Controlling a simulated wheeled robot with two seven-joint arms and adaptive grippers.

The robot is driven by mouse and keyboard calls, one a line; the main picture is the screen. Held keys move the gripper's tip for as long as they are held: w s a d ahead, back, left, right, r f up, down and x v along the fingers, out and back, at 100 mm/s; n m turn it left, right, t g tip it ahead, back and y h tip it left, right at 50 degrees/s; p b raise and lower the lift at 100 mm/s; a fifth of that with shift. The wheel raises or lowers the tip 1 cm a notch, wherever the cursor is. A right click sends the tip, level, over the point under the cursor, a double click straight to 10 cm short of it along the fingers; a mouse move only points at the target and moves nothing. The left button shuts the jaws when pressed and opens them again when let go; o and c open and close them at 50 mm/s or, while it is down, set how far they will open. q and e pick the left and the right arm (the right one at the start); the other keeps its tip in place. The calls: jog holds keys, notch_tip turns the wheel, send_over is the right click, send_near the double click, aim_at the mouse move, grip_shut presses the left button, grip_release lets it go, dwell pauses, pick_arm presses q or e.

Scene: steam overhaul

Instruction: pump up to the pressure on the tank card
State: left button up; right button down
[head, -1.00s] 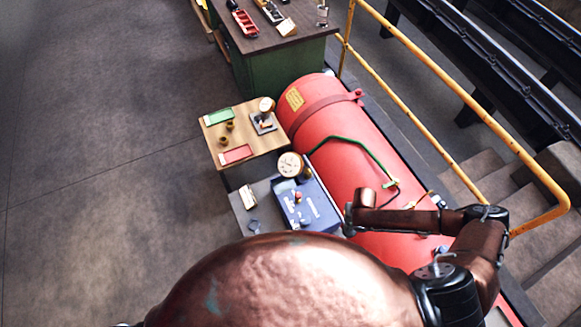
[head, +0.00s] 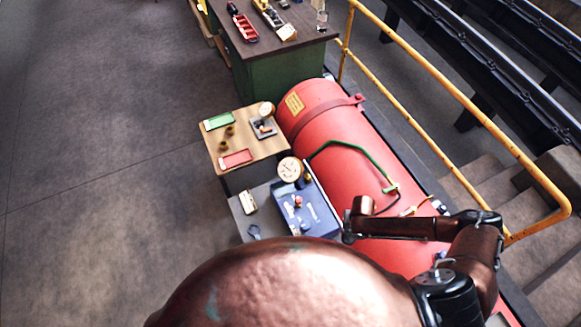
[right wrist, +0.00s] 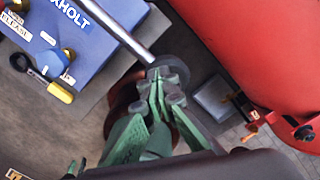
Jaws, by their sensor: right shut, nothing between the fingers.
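The red tank (head: 330,120) lies along the platform, with a small yellow card (head: 294,102) on its far end; its print is too small to read. The blue pump box (head: 312,218) stands beside the tank on a grey bench, with a round white gauge (head: 290,169) behind it. In the right wrist view the blue box (right wrist: 85,45) shows "RELEASE" by a knob. A metal lever (right wrist: 118,28) runs from it to a dark round end. My right gripper (right wrist: 165,82) is shut and empty, its tips close by that end; contact is unclear. My left gripper is out of view.
A wooden table (head: 252,140) with green and red trays and small brass parts stands beyond the bench. A green cabinet (head: 275,65) is farther back. A yellow railing (head: 440,70) and steps lie right. The left floor is clear.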

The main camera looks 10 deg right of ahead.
notch_tip(320, 180, up, 12)
jog(key=p, duration=0.5)
jog(key=shift+r, duration=0.2)
